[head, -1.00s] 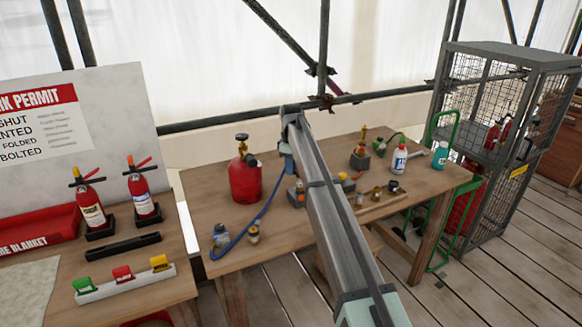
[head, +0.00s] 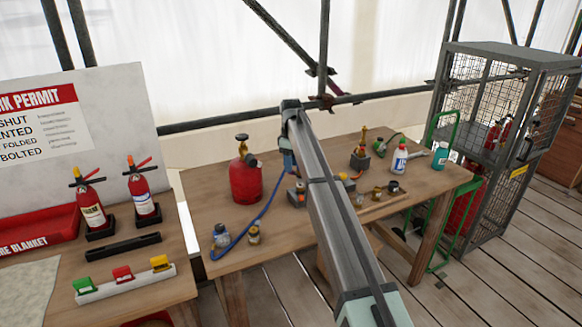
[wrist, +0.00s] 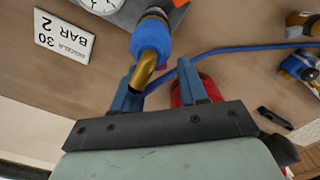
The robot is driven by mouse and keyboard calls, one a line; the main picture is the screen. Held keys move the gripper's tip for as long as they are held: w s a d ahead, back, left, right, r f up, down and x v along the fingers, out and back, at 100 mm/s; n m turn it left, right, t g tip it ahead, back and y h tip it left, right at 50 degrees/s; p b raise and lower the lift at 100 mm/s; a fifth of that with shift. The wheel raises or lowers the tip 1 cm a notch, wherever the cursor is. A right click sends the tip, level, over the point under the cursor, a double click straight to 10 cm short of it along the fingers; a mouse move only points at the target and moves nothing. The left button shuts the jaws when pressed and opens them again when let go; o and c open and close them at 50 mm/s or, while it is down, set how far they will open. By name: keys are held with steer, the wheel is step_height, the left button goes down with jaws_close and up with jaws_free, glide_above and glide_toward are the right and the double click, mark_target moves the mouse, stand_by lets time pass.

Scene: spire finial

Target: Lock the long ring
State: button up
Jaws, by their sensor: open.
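In the wrist view, a blue collar (wrist: 152,40) sits around a brass fitting at a grey block (wrist: 127,10). A bent brass tube (wrist: 146,72) comes out of the collar toward my gripper. My gripper (wrist: 160,82) has its two blue fingers apart, with the end of the brass tube near the left finger; I cannot tell whether they touch. No ring that is clearly the long one can be singled out. In the head view my own arm hides most of the block and the gripper's fingertips.
A blue hose (wrist: 235,48) curves past the fingers, and a red gas bottle (head: 245,182) stands left of my arm. A plaque (wrist: 64,36) and a gauge (wrist: 98,5) are near the block.

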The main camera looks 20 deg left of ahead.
step_height(320, 180, up, 12)
stand_by(0.4)
stand_by(0.3)
